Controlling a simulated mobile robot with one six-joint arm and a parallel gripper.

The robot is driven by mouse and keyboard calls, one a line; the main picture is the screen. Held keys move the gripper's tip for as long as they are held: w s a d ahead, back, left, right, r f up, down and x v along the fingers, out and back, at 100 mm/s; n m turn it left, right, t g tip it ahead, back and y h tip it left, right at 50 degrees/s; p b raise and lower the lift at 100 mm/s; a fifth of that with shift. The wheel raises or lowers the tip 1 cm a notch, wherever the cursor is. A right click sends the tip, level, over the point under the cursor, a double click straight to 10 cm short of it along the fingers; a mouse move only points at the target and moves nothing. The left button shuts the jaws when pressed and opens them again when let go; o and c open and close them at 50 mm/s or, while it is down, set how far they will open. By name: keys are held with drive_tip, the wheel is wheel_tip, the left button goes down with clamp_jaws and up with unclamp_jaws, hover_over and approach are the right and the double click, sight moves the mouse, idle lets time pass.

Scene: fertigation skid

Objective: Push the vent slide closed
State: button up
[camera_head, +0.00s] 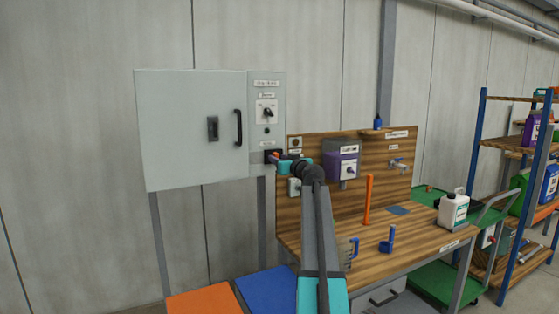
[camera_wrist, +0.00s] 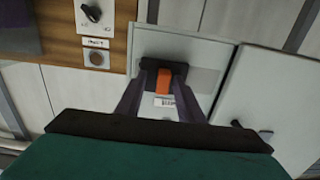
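The vent slide shows as an orange tab (camera_wrist: 164,82) on a black mount (camera_wrist: 180,68) on the grey control panel. In the head view the orange tab (camera_head: 272,155) is small and partly hidden by my arm's end. My gripper (camera_wrist: 163,75) is in front of the mount, with its two dark fingers apart, one on each side of the tab. I cannot tell whether the fingers touch it. A small white label (camera_wrist: 164,100) lies beside the tab.
A large grey cabinet (camera_head: 190,125) with a black handle stands left of the panel. A wooden bench backboard (camera_head: 375,160) with a purple box (camera_head: 341,160) is close on the right. An upright orange bar (camera_head: 368,200) stands on the bench.

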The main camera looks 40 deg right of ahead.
drive_tip(key=b+v, duration=0.3)
drive_tip(key=v, duration=1.1)
drive_tip(key=shift+r, duration=0.1)
idle(0.5)
